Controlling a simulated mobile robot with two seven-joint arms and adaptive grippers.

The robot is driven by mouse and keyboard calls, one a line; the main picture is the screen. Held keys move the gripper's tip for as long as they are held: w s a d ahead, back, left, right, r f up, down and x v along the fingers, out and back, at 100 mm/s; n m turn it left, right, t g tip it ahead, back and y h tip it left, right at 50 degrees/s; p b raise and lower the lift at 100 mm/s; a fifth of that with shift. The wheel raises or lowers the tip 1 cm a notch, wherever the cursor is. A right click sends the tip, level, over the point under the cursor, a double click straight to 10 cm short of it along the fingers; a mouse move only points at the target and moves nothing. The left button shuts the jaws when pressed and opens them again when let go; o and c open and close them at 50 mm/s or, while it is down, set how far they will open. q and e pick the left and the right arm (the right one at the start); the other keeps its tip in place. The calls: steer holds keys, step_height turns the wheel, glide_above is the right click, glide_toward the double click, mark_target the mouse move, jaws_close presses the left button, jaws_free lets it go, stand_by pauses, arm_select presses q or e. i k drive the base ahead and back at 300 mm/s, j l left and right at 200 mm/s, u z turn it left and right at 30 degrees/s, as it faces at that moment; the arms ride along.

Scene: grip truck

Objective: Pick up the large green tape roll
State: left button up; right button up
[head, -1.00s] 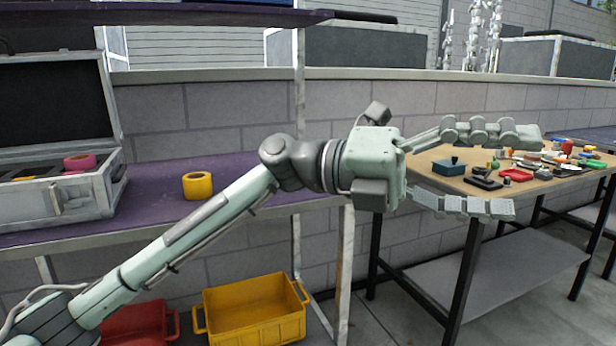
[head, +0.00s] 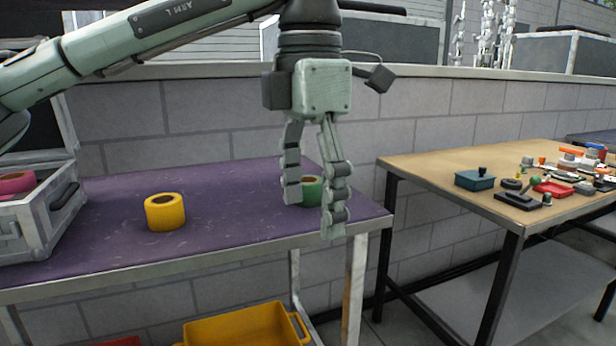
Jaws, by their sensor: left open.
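The green tape roll (head: 311,190) sits on the purple shelf top near its right end, partly hidden behind my left gripper's fingers. My left gripper (head: 312,220) points down, open, with its two fingers apart; in the picture the roll shows between and behind them. I cannot tell whether the fingers are around the roll or in front of it, nor whether they touch it. My right gripper does not show.
A yellow tape roll (head: 165,212) stands on the purple shelf (head: 110,235) left of the gripper. An open grey case (head: 45,215) with a pink roll (head: 15,183) is at the left. A yellow bin (head: 245,328) is below. A wooden table (head: 430,165) with small items stands right.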

mark_target(313, 191)
steer(key=i, duration=0.9)
